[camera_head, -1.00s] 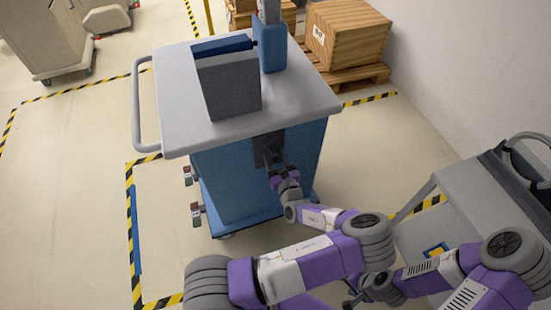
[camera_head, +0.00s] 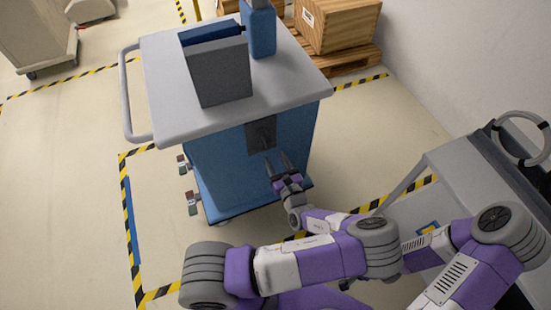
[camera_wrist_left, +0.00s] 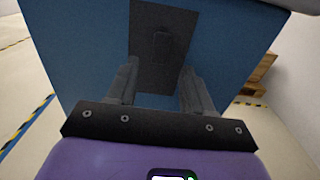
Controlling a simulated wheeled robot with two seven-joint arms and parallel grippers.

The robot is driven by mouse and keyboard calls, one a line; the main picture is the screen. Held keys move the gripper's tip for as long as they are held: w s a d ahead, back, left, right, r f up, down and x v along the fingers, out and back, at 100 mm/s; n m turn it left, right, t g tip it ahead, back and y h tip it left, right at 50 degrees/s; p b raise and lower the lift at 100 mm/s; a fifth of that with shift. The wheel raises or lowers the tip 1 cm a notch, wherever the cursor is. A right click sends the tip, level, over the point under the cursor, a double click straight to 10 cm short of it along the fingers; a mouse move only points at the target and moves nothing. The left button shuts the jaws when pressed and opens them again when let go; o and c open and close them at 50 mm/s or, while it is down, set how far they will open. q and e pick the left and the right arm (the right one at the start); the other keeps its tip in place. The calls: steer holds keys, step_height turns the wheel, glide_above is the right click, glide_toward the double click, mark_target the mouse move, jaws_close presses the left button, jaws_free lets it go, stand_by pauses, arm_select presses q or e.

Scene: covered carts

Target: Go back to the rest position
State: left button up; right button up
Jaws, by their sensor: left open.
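My left gripper (camera_head: 277,166) is open and empty, just in front of the blue side of the cart (camera_head: 217,165). Its fingers point at the dark panel (camera_head: 261,133) on that side and look apart from it. In the left wrist view the two fingers (camera_wrist_left: 158,92) stand wide apart, with the dark panel (camera_wrist_left: 160,50) and its raised handle-like piece beyond them. My right gripper does not show; the lower right is covered by purple and white arm links.
A grey box (camera_head: 220,72) and a blue bottle-like thing (camera_head: 259,30) stand on the cart's grey top. A grey cart or desk (camera_head: 465,165) is at the right. Wooden crates (camera_head: 338,22) stand behind.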

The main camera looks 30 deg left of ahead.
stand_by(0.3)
arm_select(q)
steer(key=s+f+n+g+h, duration=0.4)
steer(key=s+f+n, duration=0.15)
steer(key=f, duration=0.25)
steer(key=s+f+n+g+h, duration=0.35)
steer(key=s+f+n, duration=0.2)
steer(key=f, duration=0.35)
steer(key=s+d+r+n+g+h, duration=0.1)
steer(key=s+d+n+h, duration=0.1)
steer(key=d+n+h, duration=0.3)
steer(key=s+d+r+n+g+h, duration=0.2)
steer(key=d+n+h, duration=0.3)
steer(key=d+n, duration=0.3)
steer(key=shift+s+d+n, duration=0.2)
steer(key=shift+s+n, duration=0.65)
steer(key=shift+n, duration=1.55)
steer(key=shift+g+h, duration=0.25)
